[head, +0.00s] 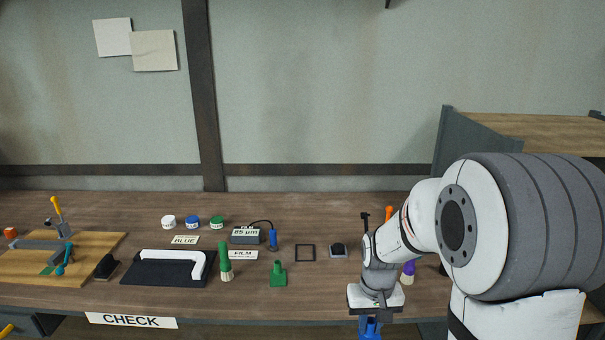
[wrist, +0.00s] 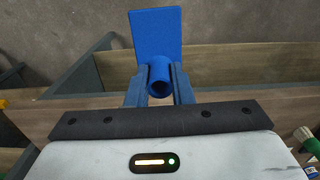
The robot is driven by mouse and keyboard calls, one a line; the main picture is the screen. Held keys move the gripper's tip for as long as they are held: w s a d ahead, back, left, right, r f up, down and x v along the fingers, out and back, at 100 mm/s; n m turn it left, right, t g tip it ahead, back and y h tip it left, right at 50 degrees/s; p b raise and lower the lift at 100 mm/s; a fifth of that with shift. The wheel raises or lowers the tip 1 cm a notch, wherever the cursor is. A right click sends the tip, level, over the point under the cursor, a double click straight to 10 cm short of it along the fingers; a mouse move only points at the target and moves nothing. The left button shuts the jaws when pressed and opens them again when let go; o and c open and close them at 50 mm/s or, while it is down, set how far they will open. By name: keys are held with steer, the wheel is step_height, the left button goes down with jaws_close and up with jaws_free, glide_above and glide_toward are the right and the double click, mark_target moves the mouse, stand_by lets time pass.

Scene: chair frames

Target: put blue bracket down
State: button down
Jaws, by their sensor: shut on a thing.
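The blue bracket (wrist: 156,38) has a flat plate and a round tube. In the wrist view my gripper (wrist: 159,88) is shut on the tube, one finger on each side, with the plate reaching out beyond the fingertips. In the head view my gripper (head: 370,319) points down at the table's front edge. The blue bracket (head: 370,330) shows there at the bottom of the picture, partly cut off. Below the bracket in the wrist view are a grey floor and wooden shelf surfaces.
A wooden board with tools (head: 50,262) lies at left. A CHECK label (head: 131,320) is on the front edge.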

steer(key=w+f, duration=0.2)
steer(key=f, duration=0.5)
steer(key=w+f, duration=0.3)
steer(key=f, duration=0.3)
steer(key=shift+w+f, duration=0.35)
steer(key=shift+f, duration=0.05)
